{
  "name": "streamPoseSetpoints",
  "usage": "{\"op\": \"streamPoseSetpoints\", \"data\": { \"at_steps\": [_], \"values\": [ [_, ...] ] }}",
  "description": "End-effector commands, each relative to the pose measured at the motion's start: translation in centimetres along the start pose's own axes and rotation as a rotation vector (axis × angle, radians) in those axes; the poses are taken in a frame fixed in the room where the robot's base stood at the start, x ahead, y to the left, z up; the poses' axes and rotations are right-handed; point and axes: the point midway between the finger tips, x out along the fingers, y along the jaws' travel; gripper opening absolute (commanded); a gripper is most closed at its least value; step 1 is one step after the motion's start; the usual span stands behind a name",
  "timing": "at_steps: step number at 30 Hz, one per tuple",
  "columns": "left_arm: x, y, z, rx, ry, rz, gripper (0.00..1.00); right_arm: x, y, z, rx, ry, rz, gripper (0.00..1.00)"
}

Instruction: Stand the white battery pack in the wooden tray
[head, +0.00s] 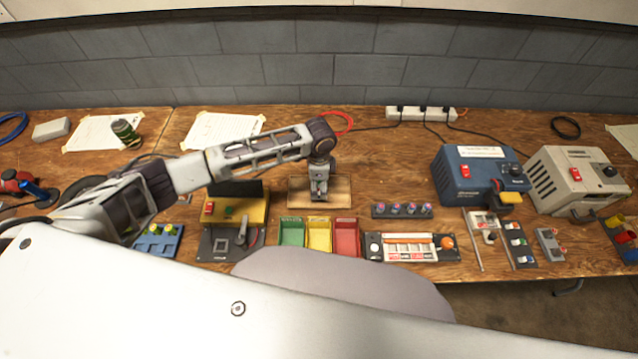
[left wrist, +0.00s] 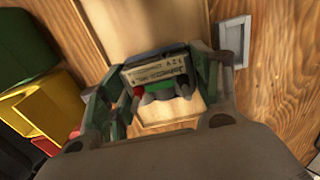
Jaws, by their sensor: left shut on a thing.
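The wooden tray (head: 338,192) is a shallow light-wood tray near the middle of the bench, behind the coloured bins. Its pale wood also shows in the left wrist view (left wrist: 122,20). My left gripper (head: 319,190) points down over the tray. In the left wrist view the gripper (left wrist: 160,85) is shut on the battery pack (left wrist: 157,70), whose pale printed face shows between the fingers, with dark, green and red parts around it. The fingers hide most of the pack in the head view. I cannot tell whether its base touches the tray. My right gripper is not in view.
Green, yellow and red bins (head: 319,237) stand just in front of the tray. A yellow switch box (head: 238,208) is to its left, a dark strip with several knobs (head: 402,211) to its right. Blue (head: 474,176) and beige (head: 574,180) chargers stand farther right. Bare bench lies right of the tray.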

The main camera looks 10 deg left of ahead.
Motion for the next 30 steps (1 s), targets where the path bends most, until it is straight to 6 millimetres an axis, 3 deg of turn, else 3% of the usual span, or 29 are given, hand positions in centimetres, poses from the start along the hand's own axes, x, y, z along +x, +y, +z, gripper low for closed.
{"op": "streamPoseSetpoints", "data": {
  "at_steps": [27, 28, 30],
  "values": [
    [0.49, -0.03, -0.07, 0.000, 0.002, -0.001, 0.26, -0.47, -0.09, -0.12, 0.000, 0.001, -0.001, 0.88],
    [0.50, -0.02, -0.07, 0.000, 0.002, -0.001, 0.64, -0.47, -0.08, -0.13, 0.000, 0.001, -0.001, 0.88],
    [0.50, -0.02, -0.07, 0.000, 0.001, -0.001, 0.73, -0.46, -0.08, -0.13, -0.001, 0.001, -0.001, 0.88]
  ]
}}
